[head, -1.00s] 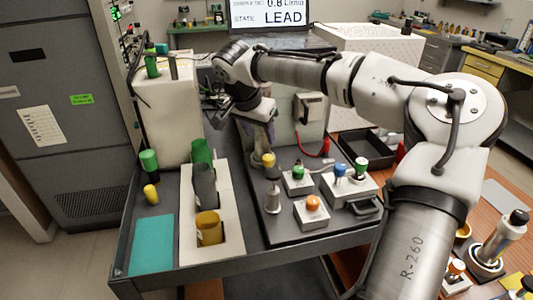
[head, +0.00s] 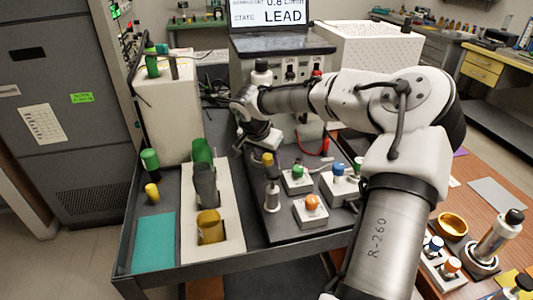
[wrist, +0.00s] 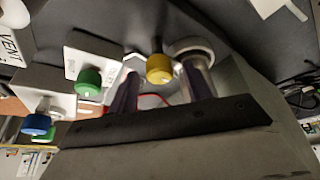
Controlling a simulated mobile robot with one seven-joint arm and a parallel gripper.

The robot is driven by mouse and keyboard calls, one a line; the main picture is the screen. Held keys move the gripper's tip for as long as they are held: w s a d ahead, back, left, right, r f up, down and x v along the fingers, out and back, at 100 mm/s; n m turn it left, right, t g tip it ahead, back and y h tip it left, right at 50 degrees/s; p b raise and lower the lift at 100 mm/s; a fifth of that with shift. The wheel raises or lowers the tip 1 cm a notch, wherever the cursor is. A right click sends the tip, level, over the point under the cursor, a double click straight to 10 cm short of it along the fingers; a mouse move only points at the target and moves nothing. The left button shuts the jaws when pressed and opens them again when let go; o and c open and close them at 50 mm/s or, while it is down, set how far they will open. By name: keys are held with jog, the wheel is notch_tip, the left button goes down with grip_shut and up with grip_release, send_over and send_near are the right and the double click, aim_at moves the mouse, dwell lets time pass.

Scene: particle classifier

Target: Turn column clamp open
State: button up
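A yellow knob (head: 268,159), which I take to be the column clamp's, stands on the dark cart just under my gripper (head: 260,142) in the head view. In the wrist view the yellow knob (wrist: 159,68) shows between the two dark purple fingers of my gripper (wrist: 160,78). The fingers are apart, with visible room beside the knob. A pale ring with a greyish tube (wrist: 193,50) is by the right finger; the finger partly hides it. Any contact with the knob, and the knob's turn angle, cannot be made out.
Green (head: 297,170), orange (head: 312,202) and blue (head: 338,170) knobs on white boxes stand right of the yellow knob. Green, grey and yellow cups (head: 209,226) stand in the white rack at left. The screen reads LEAD.

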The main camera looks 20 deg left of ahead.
jog(key=c, duration=0.9)
jog(key=shift+n+y, duration=0.3)
jog(key=shift+n, duration=0.4)
jog(key=shift+n+p, duration=0.3)
jog(key=shift+p, duration=0.05)
jog(key=shift+d+n+y+p, duration=0.15)
jog(key=shift+n+y+p, duration=0.35)
jog(key=shift+n, duration=0.8)
jog(key=n+y, duration=0.1)
jog(key=n, duration=0.1)
jog(key=n+g+p, duration=0.1)
jog(key=n, duration=0.1)
jog(key=shift+d+y+p, duration=0.1)
jog(key=shift+y+p, duration=0.2)
jog(key=shift+y, duration=0.1)
jog(key=n+g+y+p, duration=0.1)
jog(key=n+p, duration=0.1)
jog(key=n, duration=0.3)
jog(key=shift+w+d, duration=0.1)
jog(key=n+g, duration=0.1)
jog(key=n, duration=0.1)
jog(key=n+p, duration=0.1)
jog(key=n, duration=0.1)
jog(key=shift+w+g+y, duration=0.1)
jog(key=shift+g+y, duration=0.3)
jog(key=shift+f+n, duration=0.1)
jog(key=shift+n, duration=0.2)
